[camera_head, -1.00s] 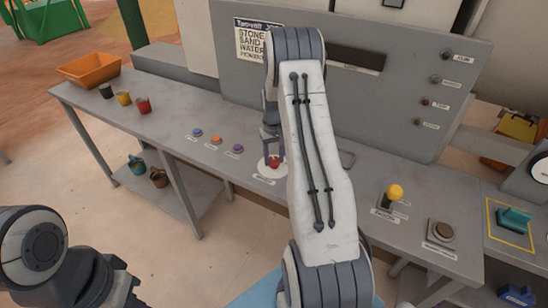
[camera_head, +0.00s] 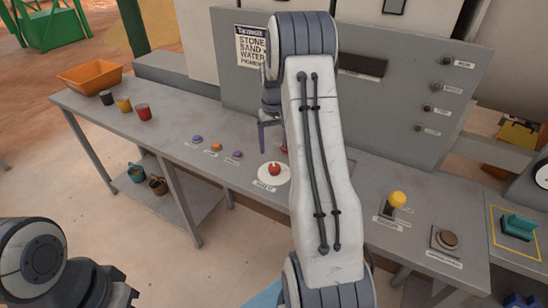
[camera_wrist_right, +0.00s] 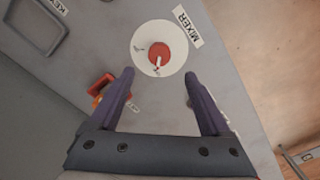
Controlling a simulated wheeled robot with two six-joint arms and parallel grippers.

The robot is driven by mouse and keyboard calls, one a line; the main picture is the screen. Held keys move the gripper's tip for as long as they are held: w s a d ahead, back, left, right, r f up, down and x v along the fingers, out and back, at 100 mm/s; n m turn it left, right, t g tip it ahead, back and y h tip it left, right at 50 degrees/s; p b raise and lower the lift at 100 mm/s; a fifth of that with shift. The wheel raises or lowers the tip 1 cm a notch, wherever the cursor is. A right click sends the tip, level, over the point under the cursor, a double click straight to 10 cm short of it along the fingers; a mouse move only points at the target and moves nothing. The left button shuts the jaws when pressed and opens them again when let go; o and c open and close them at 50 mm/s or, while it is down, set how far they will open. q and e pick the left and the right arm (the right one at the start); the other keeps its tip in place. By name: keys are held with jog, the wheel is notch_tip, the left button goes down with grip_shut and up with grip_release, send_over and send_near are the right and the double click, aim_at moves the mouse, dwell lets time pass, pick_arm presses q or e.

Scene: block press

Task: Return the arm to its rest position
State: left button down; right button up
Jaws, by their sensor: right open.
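My right gripper (camera_head: 272,138) is open and empty above the grey bench, a little behind the red mixer knob (camera_head: 274,170). The knob sits on a round white plate (camera_head: 263,180). In the right wrist view the open fingers (camera_wrist_right: 159,75) point toward the knob (camera_wrist_right: 160,53) and stand apart from it. A white mark shows on the knob there, and the MIXER label (camera_wrist_right: 188,27) lies beside the plate. My right forearm hides part of the bench and panel in the head view. My left arm shows at the lower left; its gripper fingers are not visible.
Several coloured buttons (camera_head: 216,147) lie left of the knob. Cups (camera_head: 124,105) and an orange bin (camera_head: 90,75) stand at the far left. A grey panel (camera_head: 400,105) rises behind.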

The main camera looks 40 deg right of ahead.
jog(key=shift+r, duration=0.95)
jog(key=s+a+r+n, duration=0.3)
jog(key=a, duration=1)
jog(key=s+a+r+n, duration=0.2)
jog(key=a+r, duration=0.1)
jog(key=a, duration=1)
jog(key=s+a+n, duration=0.3)
jog(key=s+a, duration=0.3)
jog(key=s, duration=0.5)
jog(key=s+a+n+y, duration=0.1)
jog(key=s+a+n, duration=0.2)
jog(key=s, duration=0.9)
jog(key=a, duration=0.3)
jog(key=shift+r+n, duration=0.15)
jog(key=shift+n, duration=0.15)
jog(key=shift+a, duration=0.1)
